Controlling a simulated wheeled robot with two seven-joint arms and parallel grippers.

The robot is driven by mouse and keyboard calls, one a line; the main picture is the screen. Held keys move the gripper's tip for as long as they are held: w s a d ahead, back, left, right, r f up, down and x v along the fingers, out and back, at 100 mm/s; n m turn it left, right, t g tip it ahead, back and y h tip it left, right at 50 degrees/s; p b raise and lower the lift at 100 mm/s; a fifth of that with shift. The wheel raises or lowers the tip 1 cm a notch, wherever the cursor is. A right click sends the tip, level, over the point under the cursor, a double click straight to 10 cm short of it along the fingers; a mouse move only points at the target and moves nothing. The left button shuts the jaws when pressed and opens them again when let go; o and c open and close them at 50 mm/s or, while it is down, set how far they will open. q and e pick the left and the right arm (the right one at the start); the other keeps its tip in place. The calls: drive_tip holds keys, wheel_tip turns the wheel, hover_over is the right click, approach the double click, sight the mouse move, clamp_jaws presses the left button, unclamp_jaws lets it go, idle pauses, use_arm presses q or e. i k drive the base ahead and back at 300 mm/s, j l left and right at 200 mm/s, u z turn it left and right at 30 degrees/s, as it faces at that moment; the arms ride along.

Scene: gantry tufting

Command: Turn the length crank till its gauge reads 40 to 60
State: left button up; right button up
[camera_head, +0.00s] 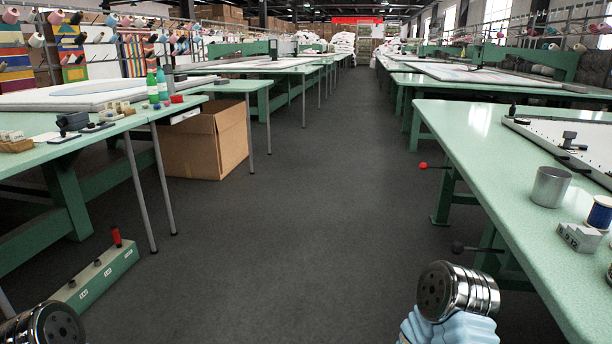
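A red ball knob on a thin rod (423,165) sticks out from the near right table's side. A black ball knob on a rod (458,247) sticks out nearer to me, below the same table's edge. I cannot tell which of them, if either, is the length crank. No readable gauge shows. Nothing is seen touching either knob.
The green right table (480,150) carries a grey metal cup (550,187), a numbered block (578,237) and a blue spool (599,212). A box with a red lever (102,276) lies low at left. A cardboard box (205,143) stands beside the left table. The grey aisle floor between is clear.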

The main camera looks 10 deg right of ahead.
sight(511, 110)
drive_tip(key=i, duration=2.9)
drive_tip(key=i+z, duration=0.1)
drive_tip(key=i, duration=0.4)
drive_tip(key=i+j+z, duration=0.15)
drive_tip(key=i, duration=0.4)
drive_tip(key=i+j+z, duration=0.1)
drive_tip(key=i, duration=0.4)
drive_tip(key=i+j+z, duration=0.15)
drive_tip(key=i, duration=0.35)
